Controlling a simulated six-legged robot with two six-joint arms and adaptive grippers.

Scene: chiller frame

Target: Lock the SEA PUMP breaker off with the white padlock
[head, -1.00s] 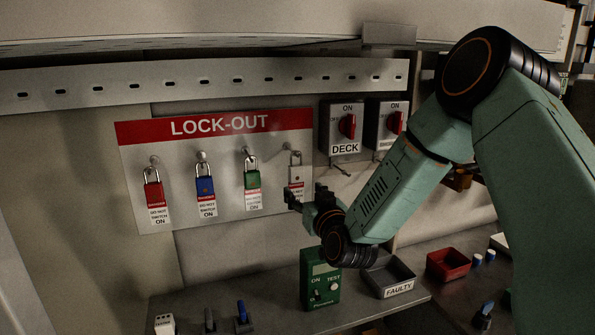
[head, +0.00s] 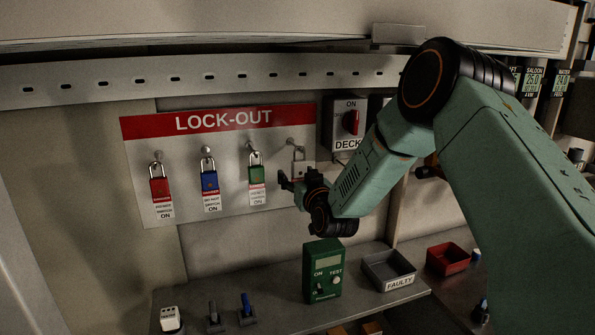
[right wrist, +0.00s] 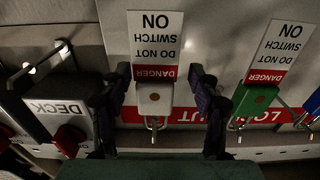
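The white padlock (head: 304,169) hangs at the right end of the red-headed LOCK-OUT board (head: 240,203), partly hidden by my right gripper (head: 291,184). In the right wrist view, which is upside down, the white padlock (right wrist: 153,97) with its DANGER tag (right wrist: 154,42) lies between the fingers of my right gripper (right wrist: 161,80). The fingers are open, with gaps on both sides of it. A grey breaker box marked DECK (head: 342,122) with a red handle is right of the board. No SEA PUMP label is readable. My left gripper is out of view.
Red (head: 159,189), blue (head: 209,181) and green (head: 256,174) padlocks hang left of the white one. Below are a green tester (head: 322,270), a FAULTY tray (head: 389,268) and a red tray (head: 447,259). My right arm hides the wall right of DECK.

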